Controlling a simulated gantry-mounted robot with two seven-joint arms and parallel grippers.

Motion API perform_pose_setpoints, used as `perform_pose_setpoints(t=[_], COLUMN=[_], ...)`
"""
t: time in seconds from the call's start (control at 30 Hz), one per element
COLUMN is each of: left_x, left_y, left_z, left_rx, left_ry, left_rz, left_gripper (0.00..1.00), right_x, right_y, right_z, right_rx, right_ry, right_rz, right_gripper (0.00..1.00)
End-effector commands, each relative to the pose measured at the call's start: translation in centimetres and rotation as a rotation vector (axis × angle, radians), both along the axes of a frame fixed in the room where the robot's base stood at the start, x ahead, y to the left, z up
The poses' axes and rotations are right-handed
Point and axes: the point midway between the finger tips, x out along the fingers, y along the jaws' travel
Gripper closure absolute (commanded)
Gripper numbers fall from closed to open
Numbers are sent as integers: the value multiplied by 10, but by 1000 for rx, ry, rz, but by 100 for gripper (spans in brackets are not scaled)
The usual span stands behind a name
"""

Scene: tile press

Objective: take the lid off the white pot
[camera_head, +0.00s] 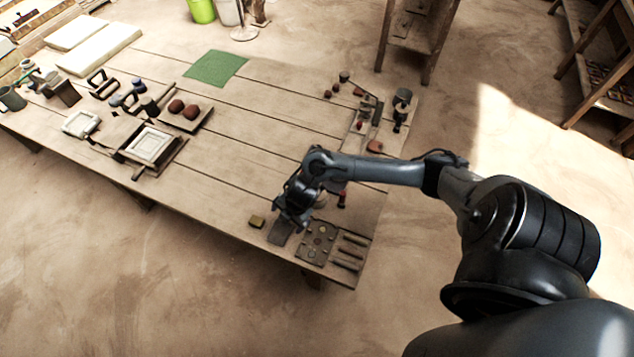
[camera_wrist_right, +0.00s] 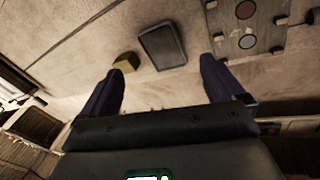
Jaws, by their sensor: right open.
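I cannot clearly make out a white pot or its lid in either view. In the head view a small pale round thing (camera_head: 321,200) shows beside my right wrist, partly hidden by it; I cannot tell whether it is the pot. My right gripper (camera_head: 284,222) is low over the front right of the table. In the right wrist view the gripper (camera_wrist_right: 161,68) has its two dark fingers wide apart with nothing between them. My left gripper is not in view.
Near the gripper are a dark slab (camera_wrist_right: 162,46), a yellow block (camera_wrist_right: 126,62) and a tool board (camera_head: 318,238). A red-handled tool (camera_head: 342,200) is close to the wrist. A green mat (camera_head: 216,68) lies farther back. The middle of the wooden table (camera_head: 245,125) is clear.

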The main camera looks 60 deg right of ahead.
Motion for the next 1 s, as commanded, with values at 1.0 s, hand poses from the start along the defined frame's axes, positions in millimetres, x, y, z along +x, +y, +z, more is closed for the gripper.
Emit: perform_pose_setpoints(t=[1.0], left_x=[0], left_y=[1], left_z=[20], left_rx=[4], left_ry=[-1], left_rz=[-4], left_gripper=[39], right_x=[-25], right_y=[-141], right_z=[9], right_rx=[-67], right_ry=[283], right_rz=[0], right_gripper=[4])
